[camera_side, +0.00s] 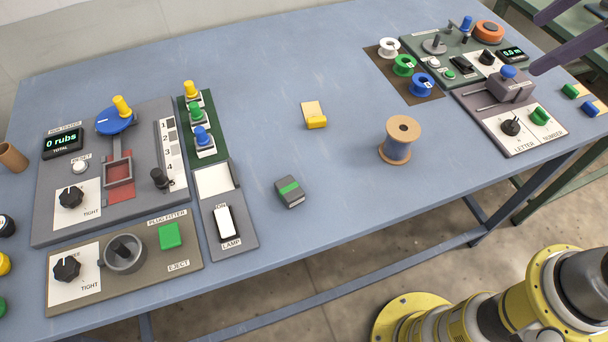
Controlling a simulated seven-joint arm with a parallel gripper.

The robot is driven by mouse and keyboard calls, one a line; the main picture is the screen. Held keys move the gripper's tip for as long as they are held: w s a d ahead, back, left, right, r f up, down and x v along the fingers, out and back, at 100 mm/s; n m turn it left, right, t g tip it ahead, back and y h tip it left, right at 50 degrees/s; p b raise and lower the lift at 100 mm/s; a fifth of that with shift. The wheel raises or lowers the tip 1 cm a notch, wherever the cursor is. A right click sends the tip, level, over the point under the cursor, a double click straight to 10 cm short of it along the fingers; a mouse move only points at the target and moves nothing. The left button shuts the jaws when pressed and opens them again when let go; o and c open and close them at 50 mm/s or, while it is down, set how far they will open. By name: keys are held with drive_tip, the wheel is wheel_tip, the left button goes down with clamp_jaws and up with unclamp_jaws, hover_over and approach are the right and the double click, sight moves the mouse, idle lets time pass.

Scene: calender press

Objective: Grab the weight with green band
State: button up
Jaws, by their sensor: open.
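The weight with the green band (290,192) is a small dark grey block with a green stripe across its top. It lies on the blue table, right of the lamp switch panel and near the front edge. My gripper (536,44) shows only in part at the upper right edge, as two dark purple fingers spread apart with nothing between them. It is far to the right of the weight and beyond it. The rest of the gripper is out of frame.
A yellow block (314,116) lies behind the weight. A wooden-ended spool (398,140) stands to its right. The lamp panel (228,212) is close on its left. Control panels fill the table's left and right sides. The table around the weight is clear.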

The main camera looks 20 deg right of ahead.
drive_tip(key=w+a+f+n+g, duration=0.15)
drive_tip(key=w+a+n, duration=0.35)
drive_tip(key=w+a, duration=0.5)
drive_tip(key=n+g, duration=0.4)
drive_tip(key=n, duration=0.2)
hover_over(289, 187)
drive_tip(key=d, duration=0.2)
wheel_tip(289, 187, down, 15)
drive_tip(key=f, duration=0.4)
drive_tip(key=a+f, duration=0.1)
drive_tip(key=f, duration=0.8)
drive_tip(key=shift+a, duration=0.4)
clamp_jaws()
